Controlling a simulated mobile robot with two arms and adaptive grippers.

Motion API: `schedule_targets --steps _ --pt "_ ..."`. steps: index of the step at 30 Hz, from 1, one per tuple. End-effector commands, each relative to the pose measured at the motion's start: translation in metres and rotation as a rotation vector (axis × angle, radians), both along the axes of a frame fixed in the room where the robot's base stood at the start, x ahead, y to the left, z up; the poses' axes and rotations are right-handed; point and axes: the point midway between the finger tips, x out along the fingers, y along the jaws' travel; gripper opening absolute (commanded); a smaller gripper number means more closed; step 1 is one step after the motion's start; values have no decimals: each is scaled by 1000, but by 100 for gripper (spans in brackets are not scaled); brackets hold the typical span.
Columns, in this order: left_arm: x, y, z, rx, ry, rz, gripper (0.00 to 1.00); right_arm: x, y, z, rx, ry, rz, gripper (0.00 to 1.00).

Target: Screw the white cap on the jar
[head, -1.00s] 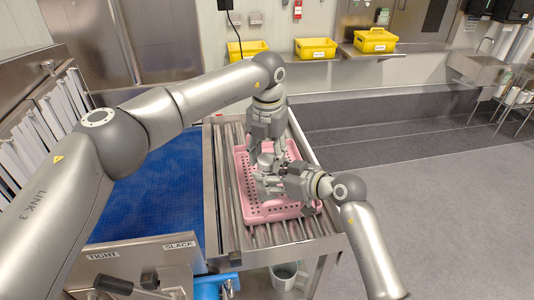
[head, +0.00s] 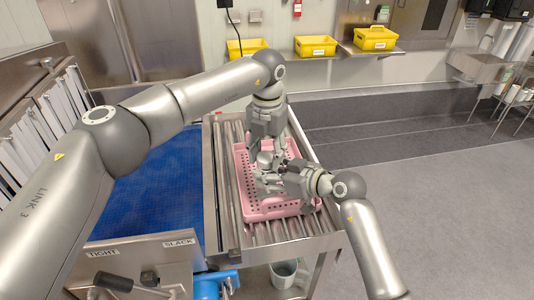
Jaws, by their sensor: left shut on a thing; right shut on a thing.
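The pink perforated tray (head: 246,207) lies on the roller conveyor. My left gripper (head: 269,152) points down over the tray and is shut, seemingly on the white cap. My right gripper (head: 266,180) comes in from the right, lies low over the tray and is shut, seemingly on the jar. A small pale piece, seemingly the jar with its cap (head: 265,159), shows between the two grippers. The fingers hide most of it, so I cannot tell how the cap sits on the jar.
A blue belt (head: 155,190) runs left of the rollers (head: 226,190). A panel marked TIGHT and SLACK (head: 140,262) stands in front. A grey mug (head: 284,273) is below the conveyor. Yellow bins (head: 316,47) stand on the back shelf. The floor at right is clear.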

Motion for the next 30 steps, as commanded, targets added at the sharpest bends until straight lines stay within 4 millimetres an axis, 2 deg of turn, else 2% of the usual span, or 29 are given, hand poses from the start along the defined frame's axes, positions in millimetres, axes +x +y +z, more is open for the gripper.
schedule_targets --steps 30 --pt "0 -1 8 -9 -9 3 34 1 -1 1 2 -1 -4 8"
